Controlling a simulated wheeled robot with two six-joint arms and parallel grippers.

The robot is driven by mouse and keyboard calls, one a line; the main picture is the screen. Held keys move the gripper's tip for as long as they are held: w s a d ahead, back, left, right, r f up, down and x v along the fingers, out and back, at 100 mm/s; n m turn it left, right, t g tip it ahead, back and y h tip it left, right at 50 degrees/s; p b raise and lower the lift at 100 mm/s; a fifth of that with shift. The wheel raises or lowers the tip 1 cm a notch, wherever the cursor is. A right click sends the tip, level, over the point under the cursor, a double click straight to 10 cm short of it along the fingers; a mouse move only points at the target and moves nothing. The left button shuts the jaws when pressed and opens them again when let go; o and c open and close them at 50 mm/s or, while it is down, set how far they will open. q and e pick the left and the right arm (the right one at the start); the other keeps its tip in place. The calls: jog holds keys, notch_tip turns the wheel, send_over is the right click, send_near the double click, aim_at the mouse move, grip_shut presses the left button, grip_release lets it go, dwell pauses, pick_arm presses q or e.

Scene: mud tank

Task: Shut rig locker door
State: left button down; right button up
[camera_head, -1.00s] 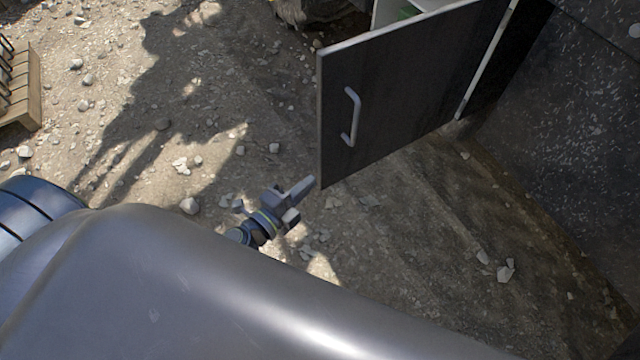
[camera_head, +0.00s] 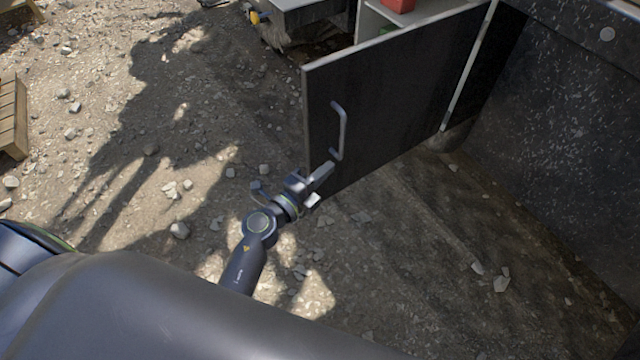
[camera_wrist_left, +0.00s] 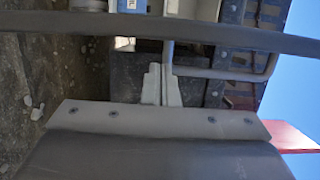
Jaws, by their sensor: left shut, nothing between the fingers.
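The locker door (camera_head: 400,100) is a dark flat panel with pale edges. It stands wide open in the head view, its free edge towards the left. A silver bar handle (camera_head: 343,130) is on its face near that edge. My left gripper (camera_head: 325,175) is shut and empty. It overlaps the door's lower left corner, just below the handle; I cannot tell whether it touches. In the left wrist view its pale fingers (camera_wrist_left: 161,86) are together, with a grey bar crossing beyond them. My right gripper is out of view.
The locker's pale interior (camera_head: 372,22) shows behind the door, with a red item (camera_head: 398,4) inside. A speckled dark wall (camera_head: 580,130) stands at the right. A wooden pallet (camera_head: 12,115) lies far left. Stony ground in front of the door is mostly clear.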

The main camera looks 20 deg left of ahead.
pick_arm(q)
jog(key=shift+w+a, duration=0.55)
jog(key=shift+a, duration=0.25)
jog(key=shift+a, duration=0.15)
